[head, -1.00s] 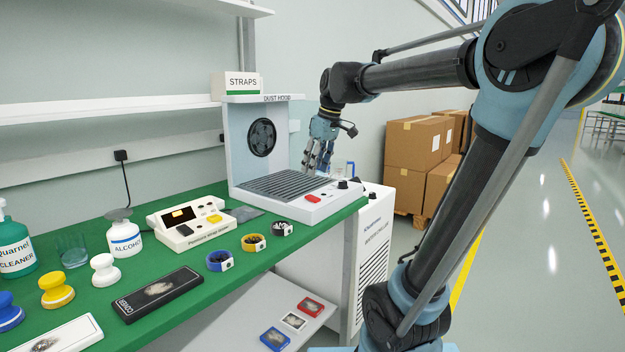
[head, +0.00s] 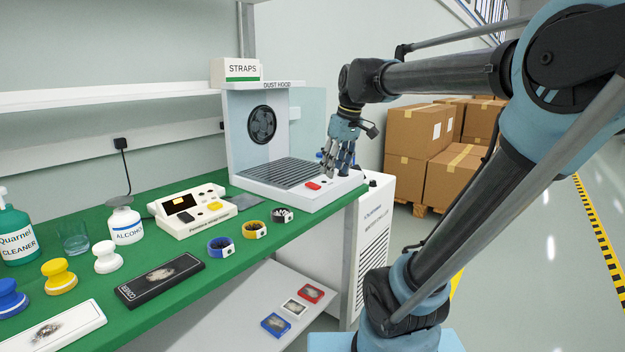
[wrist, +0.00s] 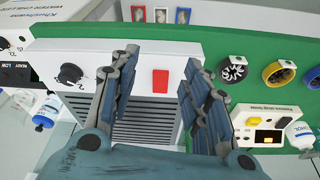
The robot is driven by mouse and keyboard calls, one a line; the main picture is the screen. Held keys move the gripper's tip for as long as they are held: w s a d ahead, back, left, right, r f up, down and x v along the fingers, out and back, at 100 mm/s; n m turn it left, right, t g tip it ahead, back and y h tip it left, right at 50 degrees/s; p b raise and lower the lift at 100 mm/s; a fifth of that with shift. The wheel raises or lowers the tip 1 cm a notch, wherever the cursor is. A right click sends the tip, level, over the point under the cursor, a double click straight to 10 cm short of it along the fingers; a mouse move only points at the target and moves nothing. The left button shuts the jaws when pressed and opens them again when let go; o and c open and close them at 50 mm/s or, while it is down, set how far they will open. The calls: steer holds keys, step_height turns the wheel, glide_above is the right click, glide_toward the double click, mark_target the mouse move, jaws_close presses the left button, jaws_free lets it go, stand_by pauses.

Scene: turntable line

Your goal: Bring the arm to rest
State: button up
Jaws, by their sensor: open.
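My gripper (head: 339,168) hangs from the raised arm over the right front corner of the dust hood's base, with nothing between its fingers. In the wrist view the gripper (wrist: 155,85) points down with its fingers spread apart. Between them show the red button (wrist: 160,83) and part of the slatted grille (wrist: 147,122) of the dust hood (head: 240,140). I cannot tell how high the fingertips are above the base.
The green bench (head: 190,283) holds a console (head: 190,212), several coloured straps (head: 255,230), an alcohol bottle (head: 125,225) and a black cover box (head: 160,280). Cardboard boxes (head: 415,130) are stacked behind the arm. Open floor (head: 550,250) lies to the right.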

steer(key=s+d+f+m+h, duration=0.1)
steer(key=s+d+f+m, duration=0.3)
steer(key=f, duration=0.7)
steer(key=s+d+f+m+h, duration=0.1)
steer(key=s+d+f+m, duration=0.3)
steer(key=s+d+f, duration=0.3)
steer(key=s+f, duration=0.5)
steer(key=shift+s+d, duration=0.35)
steer(key=shift+s, duration=0.05)
steer(key=shift+f, duration=0.1)
